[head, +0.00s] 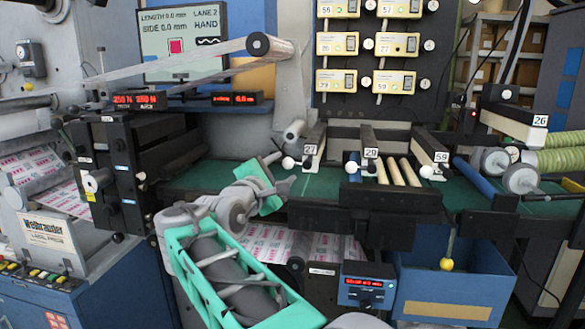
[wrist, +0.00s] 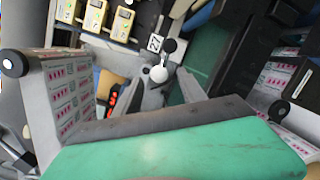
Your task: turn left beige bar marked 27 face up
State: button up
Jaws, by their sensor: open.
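The bar marked 27 (head: 318,136) lies near the middle of the head view, at the left of a row of similar bars. Its upper side looks dark, with a pale strip along the left edge; its white 27 tag (head: 311,149) is on the near end. A white ball knob (head: 289,162) sticks out to the left. In the wrist view, the 27 tag (wrist: 155,43) and the white knob (wrist: 159,74) are ahead, beside a black ball. My gripper (head: 277,170) is open and empty, near and left of the knob. It also shows in the wrist view (wrist: 146,88).
Bars tagged 29 (head: 371,153) and 59 (head: 441,157) stand to the right, with beige rods between them. A dark panel with yellow modules (head: 337,43) rises behind. A blue bin (head: 450,285) and a small display box (head: 367,286) are below right.

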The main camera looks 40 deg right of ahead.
aim_at(308, 146)
jog(key=p+x, duration=0.1)
jog(key=x, duration=0.6)
jog(key=shift+d+p, duration=0.3)
jog(key=shift+p, duration=0.1)
jog(key=shift+w, duration=0.15)
grip_shut()
